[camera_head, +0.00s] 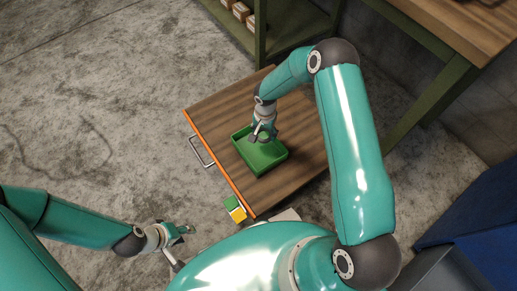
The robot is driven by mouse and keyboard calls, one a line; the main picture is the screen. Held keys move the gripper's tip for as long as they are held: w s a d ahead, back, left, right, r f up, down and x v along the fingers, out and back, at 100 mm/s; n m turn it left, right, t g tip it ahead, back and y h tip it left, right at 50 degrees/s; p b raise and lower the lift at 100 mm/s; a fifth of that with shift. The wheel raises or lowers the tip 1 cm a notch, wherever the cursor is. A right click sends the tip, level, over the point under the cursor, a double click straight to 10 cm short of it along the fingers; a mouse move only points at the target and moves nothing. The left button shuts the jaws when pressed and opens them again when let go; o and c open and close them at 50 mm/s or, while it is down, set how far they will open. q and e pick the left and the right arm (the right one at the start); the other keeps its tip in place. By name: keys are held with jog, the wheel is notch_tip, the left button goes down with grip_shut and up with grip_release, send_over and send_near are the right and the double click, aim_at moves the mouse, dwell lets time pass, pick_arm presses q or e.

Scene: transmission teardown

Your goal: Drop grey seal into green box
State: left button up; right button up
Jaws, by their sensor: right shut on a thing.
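The green box (273,165) is a shallow open tray on a brown wooden cart top. My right gripper (257,138) hangs over the back-left part of the box and points down. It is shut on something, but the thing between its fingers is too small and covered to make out. I cannot pick out the grey seal clearly; it may be what the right gripper holds. My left gripper (184,249) is low at the left, over the floor and away from the box. Its fingers appear spread apart with nothing visible between them.
The wooden cart top (215,112) has an orange front edge and a metal handle (201,152). A small green and yellow item (236,209) is at its near corner. A shelf with cartons (242,12) stands behind, a workbench (455,25) at upper right, and a blue object (470,210) at right.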

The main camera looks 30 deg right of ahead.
jog(key=shift+f, duration=0.2)
jog(key=o, duration=1.2)
notch_tip(320, 180, up, 12)
jog(key=shift+f, duration=0.1)
